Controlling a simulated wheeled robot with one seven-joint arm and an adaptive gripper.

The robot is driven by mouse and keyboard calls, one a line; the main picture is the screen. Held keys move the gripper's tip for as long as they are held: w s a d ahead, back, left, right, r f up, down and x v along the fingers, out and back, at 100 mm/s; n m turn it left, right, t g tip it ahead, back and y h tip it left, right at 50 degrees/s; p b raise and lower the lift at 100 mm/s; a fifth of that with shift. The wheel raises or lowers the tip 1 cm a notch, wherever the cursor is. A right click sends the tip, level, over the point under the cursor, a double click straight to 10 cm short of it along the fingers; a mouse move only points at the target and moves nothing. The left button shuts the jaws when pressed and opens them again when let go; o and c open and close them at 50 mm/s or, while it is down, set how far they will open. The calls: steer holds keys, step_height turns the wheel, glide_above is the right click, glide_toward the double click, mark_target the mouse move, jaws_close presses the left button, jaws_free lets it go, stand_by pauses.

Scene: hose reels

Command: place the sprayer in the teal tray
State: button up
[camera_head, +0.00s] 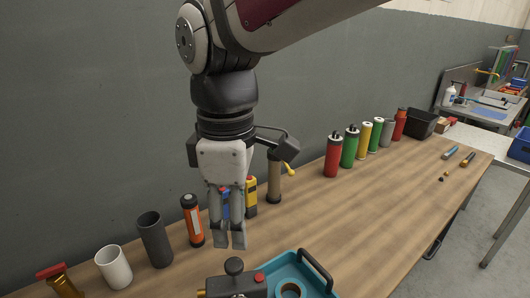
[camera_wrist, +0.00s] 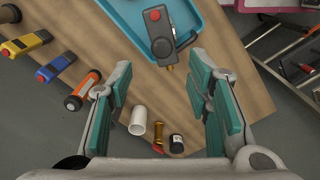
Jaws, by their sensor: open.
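The teal tray (camera_head: 318,283) is at the bottom of the head view and at the top of the wrist view (camera_wrist: 119,22). A dark grey device (camera_wrist: 158,30) with a red button and brass tip lies in it or across its rim; it also shows in the head view (camera_head: 236,286). I cannot tell for sure which thing is the sprayer. A tan cylinder (camera_head: 274,180) with a yellow part beside it stands near the wall, partly behind my wrist. My gripper (camera_head: 229,236) is open, pointing down above the bench, with nothing between its fingers in the wrist view (camera_wrist: 160,105).
An orange torch (camera_head: 192,221), dark grey cup (camera_head: 155,240), white cup (camera_head: 114,267) and brass piece with red top (camera_head: 62,281) stand along the wall. Blue and yellow tools (camera_head: 250,196) are behind my fingers. Several coloured bottles (camera_head: 349,147) stand further right. The bench middle is clear.

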steer(key=s+d+m+t, duration=0.2)
steer(key=d+m, duration=0.6)
steer(key=d, duration=0.4)
steer(key=s+d+r+m+t, duration=0.1)
steer(key=s+d+m+t, duration=0.2)
steer(key=d+m, duration=0.6)
steer(key=s+d, duration=0.1)
steer(key=d, duration=0.1)
steer(key=shift+d, duration=0.35)
steer(key=shift+s, duration=0.1)
